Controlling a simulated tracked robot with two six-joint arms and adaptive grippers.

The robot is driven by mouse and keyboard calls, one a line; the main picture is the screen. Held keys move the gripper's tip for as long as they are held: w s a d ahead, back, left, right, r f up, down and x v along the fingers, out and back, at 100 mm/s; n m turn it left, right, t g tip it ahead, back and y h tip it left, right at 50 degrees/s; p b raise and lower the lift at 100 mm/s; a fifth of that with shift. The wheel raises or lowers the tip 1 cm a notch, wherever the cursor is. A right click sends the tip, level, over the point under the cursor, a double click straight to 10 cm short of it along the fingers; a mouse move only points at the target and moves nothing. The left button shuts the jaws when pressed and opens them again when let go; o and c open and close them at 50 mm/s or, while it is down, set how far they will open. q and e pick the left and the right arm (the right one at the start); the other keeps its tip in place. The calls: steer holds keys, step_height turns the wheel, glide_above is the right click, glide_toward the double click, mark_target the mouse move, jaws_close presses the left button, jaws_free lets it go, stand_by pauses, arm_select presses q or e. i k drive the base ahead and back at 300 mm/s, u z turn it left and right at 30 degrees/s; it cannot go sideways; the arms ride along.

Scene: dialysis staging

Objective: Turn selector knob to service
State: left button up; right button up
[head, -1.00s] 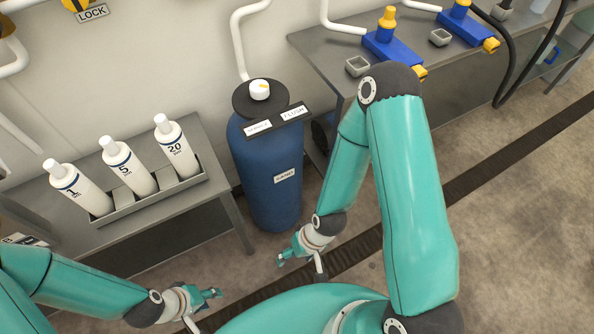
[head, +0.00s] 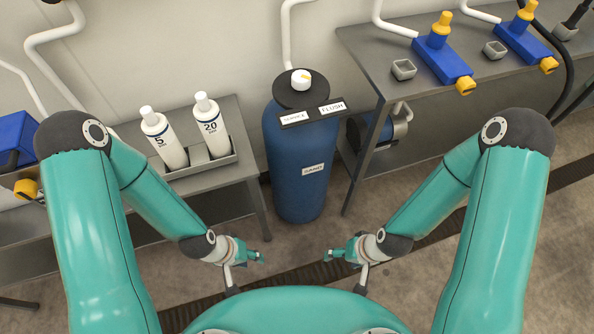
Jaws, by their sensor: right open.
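The selector knob (head: 301,79) is white with a small orange-yellow mark and sits on the black top of the blue tank (head: 297,195). Which label the mark points to is hard to tell. A dark plate in front of it carries a SERVICE label (head: 294,118) on the left and a FLUSH label (head: 332,108) on the right. My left gripper (head: 260,257) is low, below and left of the tank in the picture; its finger opening is too small to judge. My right gripper (head: 330,255) is open and empty, below and right of the tank. Neither touches the knob.
Two white bottles (head: 165,140) stand in a grey tray on the left table. The right table (head: 385,62) holds blue and yellow valves (head: 443,62) and small grey cups. A white pipe (head: 288,35) rises behind the tank. The space above the knob is clear.

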mark_target(301, 79)
steer(key=z, duration=0.4)
steer(key=k, duration=1.15)
steer(key=u, duration=0.9)
steer(key=i, duration=1)
steer(key=z, duration=0.05)
